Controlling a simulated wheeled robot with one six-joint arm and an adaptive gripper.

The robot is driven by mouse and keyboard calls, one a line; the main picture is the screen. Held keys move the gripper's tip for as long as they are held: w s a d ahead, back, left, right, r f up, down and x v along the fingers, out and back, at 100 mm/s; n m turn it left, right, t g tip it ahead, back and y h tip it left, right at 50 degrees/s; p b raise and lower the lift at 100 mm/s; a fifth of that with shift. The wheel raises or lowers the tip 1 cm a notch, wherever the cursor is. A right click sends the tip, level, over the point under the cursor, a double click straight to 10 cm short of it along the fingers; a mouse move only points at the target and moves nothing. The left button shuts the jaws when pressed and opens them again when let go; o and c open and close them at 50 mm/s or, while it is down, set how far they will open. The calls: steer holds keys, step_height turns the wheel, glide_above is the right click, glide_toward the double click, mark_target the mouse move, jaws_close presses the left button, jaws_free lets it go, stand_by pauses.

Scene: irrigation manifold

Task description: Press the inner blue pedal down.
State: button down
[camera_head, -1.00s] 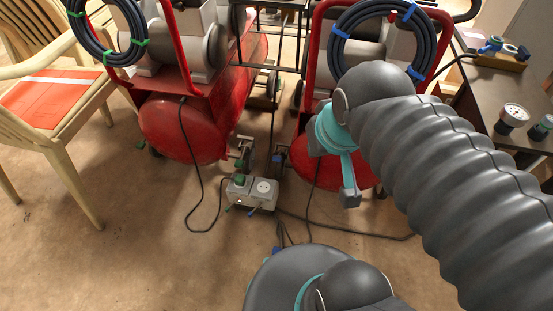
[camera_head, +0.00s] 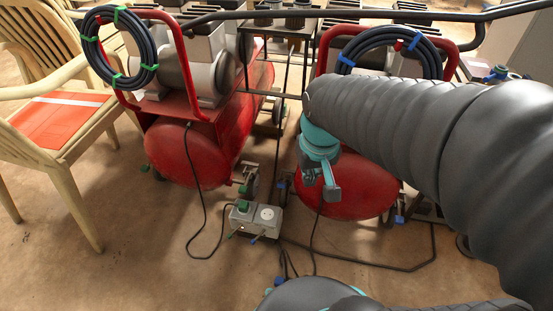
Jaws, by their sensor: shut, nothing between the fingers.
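Two red tanks stand side by side. The right red tank (camera_head: 362,190) has a coiled hose with blue ties above it. A small pedal with blue on it, the inner blue pedal (camera_head: 283,184), sits low at that tank's left side, partly in shadow. Another blue pedal (camera_head: 399,219) shows low at its right side. My gripper (camera_head: 332,193) is shut and empty, pointing down in front of the right tank. In the picture it is to the right of the inner pedal and apart from it. How far it is above the pedal cannot be told.
A grey socket box (camera_head: 256,219) with a green part lies on the floor, with black cables (camera_head: 345,259) around it. The left red tank (camera_head: 182,155) has a green pedal (camera_head: 244,188) at its right. A wooden chair (camera_head: 62,120) stands at left. A dark rail (camera_head: 400,15) crosses the top.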

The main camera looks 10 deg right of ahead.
steer(key=w+f+m+g+b, duration=0.2)
steer(key=w+f+g, duration=0.1)
steer(key=w+f, duration=1.75)
steer(key=m+t, duration=0.2)
glide_above(283, 182)
steer(key=shift+w+r+m+h, duration=0.15)
steer(key=shift+r+m+h, duration=0.1)
steer(key=shift+m+h, duration=0.25)
steer(key=shift+f, duration=0.1)
steer(key=f, duration=0.6)
steer(key=w+f, duration=0.1)
steer(key=f, duration=0.2)
steer(key=shift+d+b, duration=0.3)
steer(key=shift+b, duration=0.05)
steer(key=f, duration=0.1)
steer(key=s+f, duration=0.1)
steer(key=f, duration=0.1)
steer(key=shift+s+a, duration=0.2)
steer(key=shift+a, duration=0.15)
steer(key=shift+s+a+f, duration=0.2)
steer(key=shift+s+f, duration=0.1)
steer(key=shift+f, duration=0.15)
steer(key=shift+f+b, duration=0.15)
steer(key=shift+b, duration=0.2)
